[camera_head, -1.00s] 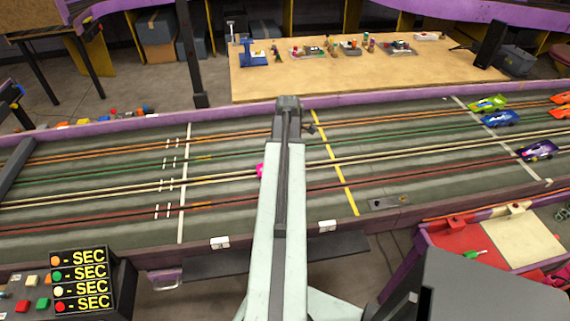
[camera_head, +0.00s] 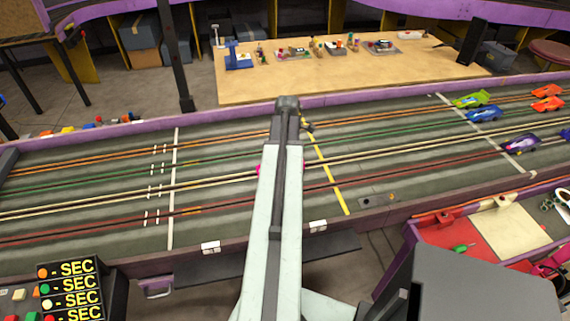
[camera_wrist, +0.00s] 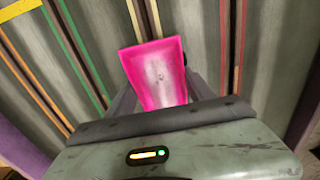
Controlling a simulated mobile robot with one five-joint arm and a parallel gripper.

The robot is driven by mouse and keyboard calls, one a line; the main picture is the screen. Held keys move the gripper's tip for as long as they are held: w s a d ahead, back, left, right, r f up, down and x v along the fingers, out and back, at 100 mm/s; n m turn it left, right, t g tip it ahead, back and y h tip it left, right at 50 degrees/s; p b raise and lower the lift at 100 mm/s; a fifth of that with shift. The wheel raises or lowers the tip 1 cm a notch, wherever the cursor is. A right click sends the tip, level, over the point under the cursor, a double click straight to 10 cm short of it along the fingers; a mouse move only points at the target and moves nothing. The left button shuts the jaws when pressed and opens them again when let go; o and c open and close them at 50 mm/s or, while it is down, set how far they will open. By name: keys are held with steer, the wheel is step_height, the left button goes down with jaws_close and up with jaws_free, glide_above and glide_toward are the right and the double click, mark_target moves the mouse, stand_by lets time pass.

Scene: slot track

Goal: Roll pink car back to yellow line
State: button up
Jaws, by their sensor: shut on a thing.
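The pink car (camera_wrist: 155,70) fills the middle of the wrist view, its light, worn middle facing me. My gripper (camera_wrist: 160,92) is shut on it, one dark finger on each side. In the head view my arm covers most of the pink car (camera_head: 259,169); only small pink bits show on either side of the arm. The yellow line (camera_head: 326,168) crosses the track just right of the arm and the car, with a small gap between. A yellow strip (camera_wrist: 18,9) also shows at the wrist view's top left corner.
Several cars, including a purple one (camera_head: 521,143) and a green one (camera_head: 471,100), stand near the right white line (camera_head: 490,135). Another white line (camera_head: 173,190) crosses left of my arm. The purple rail (camera_head: 385,91) edges the far side. The lanes beside my arm are clear.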

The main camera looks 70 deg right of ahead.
mark_target(318, 165)
steer(key=shift+s+d, duration=0.6)
steer(key=shift+s, duration=0.25)
steer(key=shift+s+d, duration=0.6)
steer(key=shift+s, duration=0.2)
steer(key=shift+s+d, duration=0.6)
steer(key=shift+s, duration=0.2)
steer(key=shift+s+d, duration=0.55)
steer(key=shift+s, duration=0.25)
steer(key=shift+s+d, duration=0.6)
steer(key=shift+s, duration=0.25)
steer(key=shift+s+d, duration=0.55)
steer(key=shift+s, duration=0.25)
